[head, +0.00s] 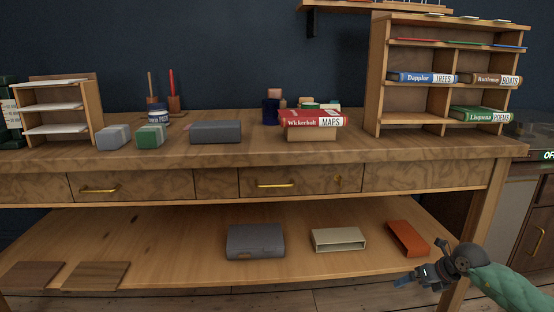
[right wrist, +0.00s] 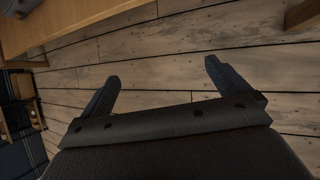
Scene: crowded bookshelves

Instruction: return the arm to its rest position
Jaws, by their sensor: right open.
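My right gripper (head: 412,279) shows at the lower right of the head view, in front of the desk's lower shelf, on my green-sleeved arm. In the right wrist view its two dark fingers (right wrist: 158,88) stand wide apart with nothing between them. My left gripper is in neither view.
The wooden desk (head: 420,155) fills the middle. Its lower shelf (head: 180,245) holds a grey box (head: 255,241), a cream box (head: 338,239) and an orange box (head: 407,238).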

